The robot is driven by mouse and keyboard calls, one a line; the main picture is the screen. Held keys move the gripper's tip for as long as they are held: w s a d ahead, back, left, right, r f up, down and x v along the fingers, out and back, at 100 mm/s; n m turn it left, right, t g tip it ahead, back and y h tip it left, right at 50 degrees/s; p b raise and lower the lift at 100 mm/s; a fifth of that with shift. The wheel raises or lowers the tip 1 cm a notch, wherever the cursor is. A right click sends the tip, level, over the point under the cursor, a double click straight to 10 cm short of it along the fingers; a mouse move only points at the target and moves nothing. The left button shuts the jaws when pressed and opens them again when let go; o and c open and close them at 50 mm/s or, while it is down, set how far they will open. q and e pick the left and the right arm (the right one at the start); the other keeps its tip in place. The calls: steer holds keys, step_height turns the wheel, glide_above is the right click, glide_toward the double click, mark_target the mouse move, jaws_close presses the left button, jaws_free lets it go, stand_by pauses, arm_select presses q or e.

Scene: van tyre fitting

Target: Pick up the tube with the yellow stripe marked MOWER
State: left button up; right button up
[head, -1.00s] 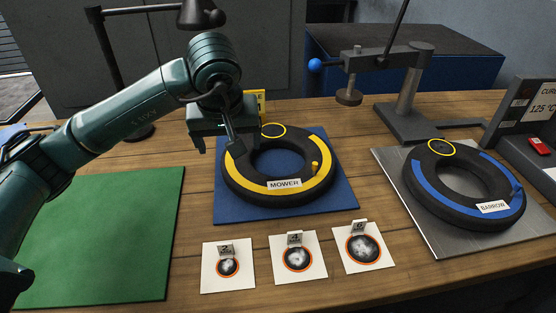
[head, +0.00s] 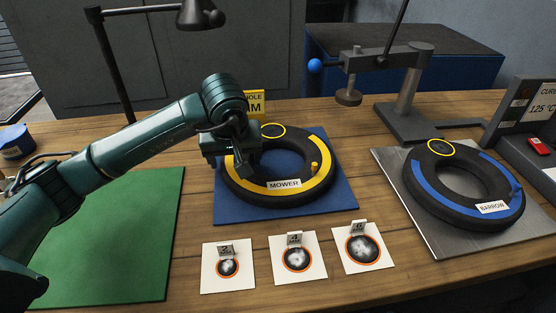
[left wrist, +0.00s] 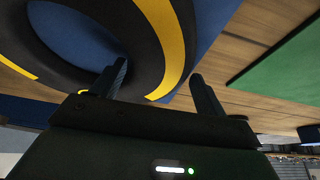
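The MOWER tube (head: 318,187), a black ring with a yellow stripe and a white label, lies flat on a blue mat (head: 340,203). My left gripper (head: 242,182) is at the tube's left side, pointing down and covering part of it. In the left wrist view my left gripper (left wrist: 158,72) is open, its two fingers apart with the tube's wall (left wrist: 150,45) running between them. One finger is on the hole side, the other outside, with a visible gap to the tube. My right gripper is not in view.
The blue-striped BARROW tube (head: 417,192) lies on a metal plate (head: 440,245) at right, beside a clamp stand (head: 402,110). Several patches on white cards (head: 298,277) lie in front. A green mat (head: 130,240) at left is bare. A yellow sign (head: 256,104) stands behind.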

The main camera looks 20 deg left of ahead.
arm_select(q)
steer(key=c, duration=1)
steer(key=shift+r, duration=0.1)
steer(key=shift+r, duration=0.1)
